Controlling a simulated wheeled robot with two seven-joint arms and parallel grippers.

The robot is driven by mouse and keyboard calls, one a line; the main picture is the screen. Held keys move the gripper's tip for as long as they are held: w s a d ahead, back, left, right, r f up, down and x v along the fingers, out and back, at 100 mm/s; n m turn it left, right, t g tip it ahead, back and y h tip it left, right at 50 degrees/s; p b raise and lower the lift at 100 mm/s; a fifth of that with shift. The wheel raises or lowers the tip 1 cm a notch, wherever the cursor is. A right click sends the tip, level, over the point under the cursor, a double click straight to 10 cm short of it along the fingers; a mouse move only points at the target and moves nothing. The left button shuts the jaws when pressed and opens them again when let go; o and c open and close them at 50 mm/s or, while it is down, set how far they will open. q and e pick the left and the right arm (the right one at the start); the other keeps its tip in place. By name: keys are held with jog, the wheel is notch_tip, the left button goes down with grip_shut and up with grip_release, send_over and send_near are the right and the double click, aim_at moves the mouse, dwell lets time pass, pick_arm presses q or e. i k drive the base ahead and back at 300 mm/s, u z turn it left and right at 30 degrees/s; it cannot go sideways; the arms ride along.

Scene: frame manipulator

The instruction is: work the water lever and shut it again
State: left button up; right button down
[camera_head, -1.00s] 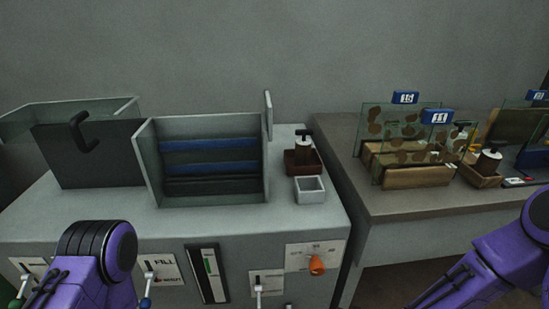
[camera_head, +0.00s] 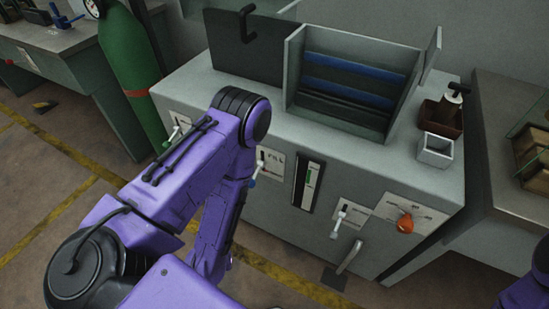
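The grey machine front carries several levers. A lever with a blue tip (camera_head: 253,174) stands by a plate marked FILL (camera_head: 271,161). A lever with a green tip (camera_head: 174,135) is further left, and a white-handled lever (camera_head: 339,221) is to the right. I cannot read which one is marked water. My purple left arm rises in front of the machine, bends at the elbow and comes down left of the FILL plate. Its gripper is not visible. Only a bit of my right arm shows at the bottom right corner, without its gripper.
An orange knob (camera_head: 405,223) and a dark gauge strip (camera_head: 307,186) are on the machine front. An open-topped tank (camera_head: 350,80) and a small white box (camera_head: 435,150) stand on top. A green gas cylinder (camera_head: 134,80) stands left. A pedal (camera_head: 348,258) is low in front.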

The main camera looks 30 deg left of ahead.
aim_at(251, 183)
jog(key=u, duration=0.6)
jog(key=k, duration=0.35)
jog(key=u, duration=0.55)
jog(key=i, duration=0.5)
jog(key=k, duration=0.5)
jog(key=u, duration=0.6)
jog(key=i, duration=0.9)
jog(key=z, duration=0.2)
